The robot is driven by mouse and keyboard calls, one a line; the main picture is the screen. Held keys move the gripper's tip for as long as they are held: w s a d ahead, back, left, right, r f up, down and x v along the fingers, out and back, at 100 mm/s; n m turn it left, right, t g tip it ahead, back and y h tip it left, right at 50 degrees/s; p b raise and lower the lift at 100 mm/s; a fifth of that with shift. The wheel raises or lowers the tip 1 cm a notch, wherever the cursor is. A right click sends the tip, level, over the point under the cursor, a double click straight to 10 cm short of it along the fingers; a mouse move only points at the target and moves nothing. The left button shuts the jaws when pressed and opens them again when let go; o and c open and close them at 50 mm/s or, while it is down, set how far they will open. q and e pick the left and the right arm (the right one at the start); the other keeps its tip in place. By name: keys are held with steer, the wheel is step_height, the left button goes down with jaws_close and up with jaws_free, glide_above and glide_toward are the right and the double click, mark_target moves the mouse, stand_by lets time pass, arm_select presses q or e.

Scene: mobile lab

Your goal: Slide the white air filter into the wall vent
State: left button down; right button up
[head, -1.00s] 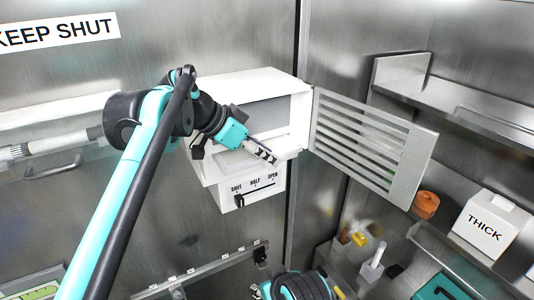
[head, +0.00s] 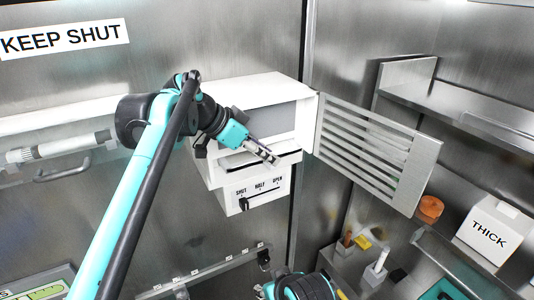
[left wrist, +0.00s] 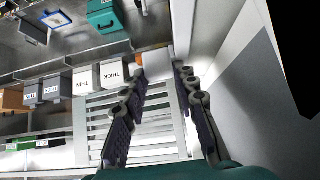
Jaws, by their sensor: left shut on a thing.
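The wall vent (head: 285,88) is a white box on the steel wall, with a grey-backed upper opening and a dark slot beneath it. Its louvred door (head: 375,150) stands open to the right. My left gripper (head: 270,158) is in front of the box at the slot, its fingers close together at the tips. It is shut on what seems to be the white air filter, whose outline I cannot separate from the white housing. In the left wrist view, the left gripper (left wrist: 160,78) points along the box front towards the door (left wrist: 135,130). My right gripper is not clearly visible.
A slider panel (head: 262,186) marked SHUT, HALF, OPEN is under the vent, its knob near SHUT. Shelves to the right hold a THICK box (head: 490,232) and an orange object (head: 429,208). A wall rail (head: 215,265) runs below. The open door bounds the right side.

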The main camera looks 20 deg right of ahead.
arm_select(q)
steer(key=shift+w+a+p, duration=0.1)
steer(key=shift+w+p, duration=0.55)
steer(key=shift+w, duration=0.6)
steer(key=c, duration=1.1)
jaws_free()
steer(key=shift+s, duration=0.2)
steer(key=shift+w+a+r, duration=0.1)
steer(key=shift+a+r, duration=0.05)
steer(key=shift+r, duration=0.05)
steer(key=v, duration=1.1)
steer(key=shift+a+r, duration=0.15)
steer(key=shift+r, duration=0.05)
